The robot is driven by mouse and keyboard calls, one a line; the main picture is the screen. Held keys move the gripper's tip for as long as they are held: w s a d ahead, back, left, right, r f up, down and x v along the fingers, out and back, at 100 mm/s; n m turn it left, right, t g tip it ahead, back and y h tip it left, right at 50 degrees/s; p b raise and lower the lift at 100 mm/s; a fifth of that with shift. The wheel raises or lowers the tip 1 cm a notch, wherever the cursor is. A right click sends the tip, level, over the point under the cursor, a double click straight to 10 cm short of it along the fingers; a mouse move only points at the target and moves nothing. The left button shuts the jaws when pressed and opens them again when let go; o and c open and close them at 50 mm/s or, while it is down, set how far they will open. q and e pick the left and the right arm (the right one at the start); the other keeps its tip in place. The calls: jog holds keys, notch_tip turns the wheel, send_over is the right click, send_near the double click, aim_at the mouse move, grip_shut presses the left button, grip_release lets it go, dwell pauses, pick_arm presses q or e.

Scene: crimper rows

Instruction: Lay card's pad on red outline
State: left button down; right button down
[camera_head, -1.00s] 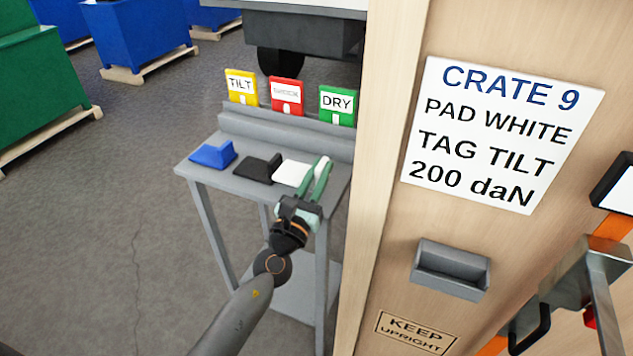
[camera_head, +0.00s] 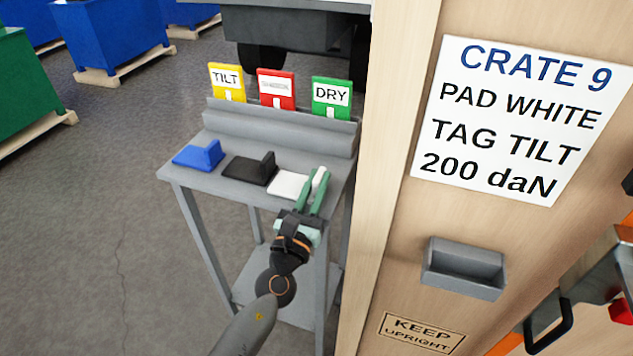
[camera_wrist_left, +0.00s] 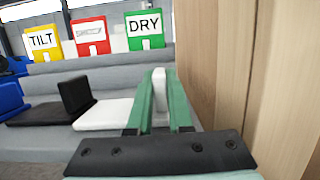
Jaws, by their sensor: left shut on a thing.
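The card (camera_head: 517,121) on the wooden crate reads CRATE 9, PAD WHITE, TAG TILT, 200 daN. The white pad (camera_head: 286,184) lies at the right end of the grey stand's row, with an upright tab at its right side. My left gripper (camera_head: 314,188) is shut on that tab, one green finger on each side. In the left wrist view the tab (camera_wrist_left: 159,92) stands between the fingers and the white pad (camera_wrist_left: 104,115) extends to the left. It appears to rest on the stand. I see no red outline. My right gripper is not in view.
A blue pad (camera_head: 199,155) and a black pad (camera_head: 248,168) sit left of the white one. Yellow TILT (camera_head: 227,82), red (camera_head: 276,89) and green DRY (camera_head: 331,97) tags stand behind. The crate wall (camera_head: 388,150) rises close on the right, with a grey holder (camera_head: 464,267).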

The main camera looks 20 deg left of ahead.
pick_arm(q)
jog(key=c, duration=0.8)
grip_release()
jog(key=shift+f, duration=0.1)
jog(key=shift+c, duration=0.2)
jog(key=shift+s, duration=0.1)
